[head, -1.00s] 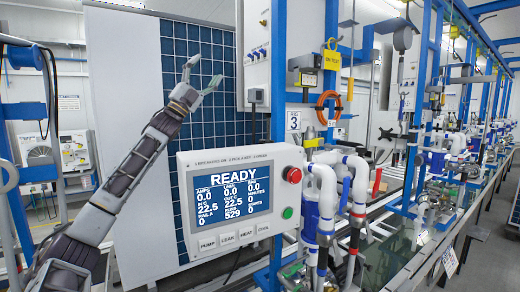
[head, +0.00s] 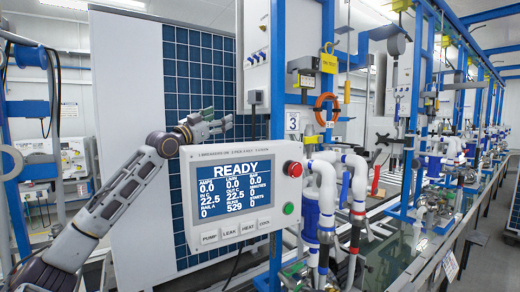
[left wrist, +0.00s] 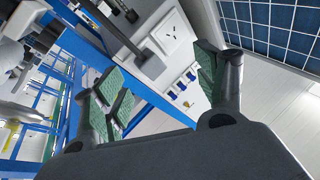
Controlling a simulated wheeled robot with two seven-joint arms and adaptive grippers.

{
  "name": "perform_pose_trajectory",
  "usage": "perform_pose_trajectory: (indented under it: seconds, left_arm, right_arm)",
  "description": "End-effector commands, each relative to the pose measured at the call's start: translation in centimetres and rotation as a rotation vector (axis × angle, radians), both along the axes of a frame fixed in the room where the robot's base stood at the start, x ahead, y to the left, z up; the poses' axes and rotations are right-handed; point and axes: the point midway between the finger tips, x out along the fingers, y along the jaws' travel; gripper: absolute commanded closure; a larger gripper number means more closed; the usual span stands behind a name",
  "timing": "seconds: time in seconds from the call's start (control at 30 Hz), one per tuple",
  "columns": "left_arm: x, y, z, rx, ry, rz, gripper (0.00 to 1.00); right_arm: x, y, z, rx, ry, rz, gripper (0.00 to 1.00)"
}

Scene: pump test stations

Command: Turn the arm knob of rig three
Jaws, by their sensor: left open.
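The rig with a "3" plate (head: 292,122) stands at centre. Its white wall box (head: 257,45) carries a row of small blue knobs (head: 254,57); the knobs also show in the left wrist view (left wrist: 183,84). I cannot read which one is the arm knob. My left gripper (head: 220,119) is open and empty, pointing right, below and left of the box, just above the READY panel. In the left wrist view, its green-padded fingers (left wrist: 160,72) are spread, with the box beyond and between them. My right gripper is not in view.
The READY panel (head: 236,198) has a red mushroom button (head: 293,169) and a green button (head: 288,208). A dark blue gridded board (head: 188,75) stands behind my left gripper. An orange hose coil (head: 326,108) and white pipes (head: 326,185) are at right.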

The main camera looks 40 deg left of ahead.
Motion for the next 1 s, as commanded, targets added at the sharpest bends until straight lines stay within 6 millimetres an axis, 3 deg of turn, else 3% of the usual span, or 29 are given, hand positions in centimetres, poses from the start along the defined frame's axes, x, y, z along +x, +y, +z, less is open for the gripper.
perform_pose_trajectory:
  seconds: [0.2,0.4,0.6,1.0]
  left_arm:
    - [0.6,-3.9,-5.1,-0.150,0.185,-0.158,0.29]
    - [0.2,-7.2,-8.4,-0.245,0.326,-0.279,0.29]
    - [-0.2,-8.7,-9.6,-0.279,0.384,-0.330,0.29]
    - [-0.1,-8.7,-9.6,-0.281,0.385,-0.331,0.29]
  right_arm:
    - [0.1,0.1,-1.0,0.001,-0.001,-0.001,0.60]
    - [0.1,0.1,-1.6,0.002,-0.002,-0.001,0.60]
    - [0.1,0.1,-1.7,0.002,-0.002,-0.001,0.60]
    - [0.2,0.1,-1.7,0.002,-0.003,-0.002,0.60]
